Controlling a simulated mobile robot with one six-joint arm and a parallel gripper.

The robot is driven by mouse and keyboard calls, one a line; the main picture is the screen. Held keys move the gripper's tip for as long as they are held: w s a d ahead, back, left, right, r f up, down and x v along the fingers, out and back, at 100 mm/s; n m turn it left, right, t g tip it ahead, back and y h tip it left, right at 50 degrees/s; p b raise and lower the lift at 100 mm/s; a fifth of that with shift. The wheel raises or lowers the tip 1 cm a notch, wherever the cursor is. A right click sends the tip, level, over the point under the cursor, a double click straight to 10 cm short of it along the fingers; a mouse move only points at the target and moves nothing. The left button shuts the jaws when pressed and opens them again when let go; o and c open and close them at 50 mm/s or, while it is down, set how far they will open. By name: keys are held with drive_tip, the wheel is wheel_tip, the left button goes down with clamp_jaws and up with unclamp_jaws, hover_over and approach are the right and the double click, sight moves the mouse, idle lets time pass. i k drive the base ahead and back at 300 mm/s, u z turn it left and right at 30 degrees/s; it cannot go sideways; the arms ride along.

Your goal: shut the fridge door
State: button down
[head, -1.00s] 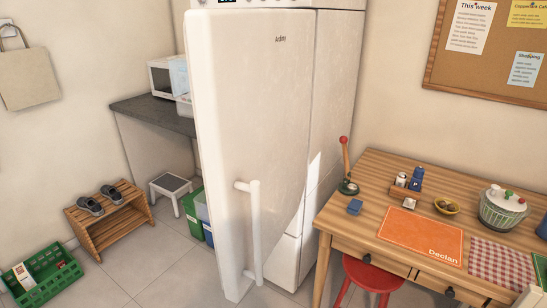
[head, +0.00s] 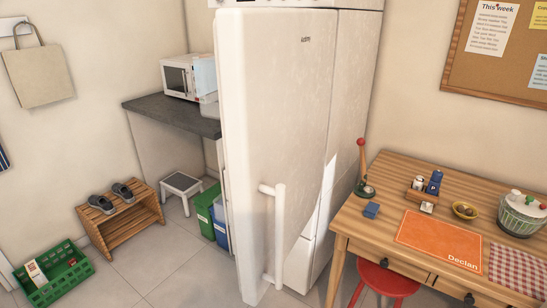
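The white fridge (head: 350,120) stands in the middle of the head view, against the back wall. Its tall white door (head: 280,130) is swung open toward me, with its free edge at the left and near side. A white vertical bar handle (head: 279,235) sits low on the door's face. The inside of the fridge is hidden behind the door. My gripper is not in view.
A wooden table (head: 400,180) with an orange mat (head: 438,240) stands close at the right, a red stool (head: 385,281) under it. At the left are a shoe rack (head: 121,222), a green crate (head: 52,272) and a step stool (head: 182,188). Bare floor lies left of the door.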

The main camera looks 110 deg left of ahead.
sight(275, 65)
drive_tip(key=z, duration=0.35)
drive_tip(key=k, duration=0.2)
drive_tip(key=u, duration=2.6)
drive_tip(key=k, duration=0.15)
drive_tip(key=u, duration=1.3)
drive_tip(key=k, duration=0.65)
drive_tip(key=z, duration=0.25)
drive_tip(key=i, duration=0.45)
drive_tip(key=z, duration=0.05)
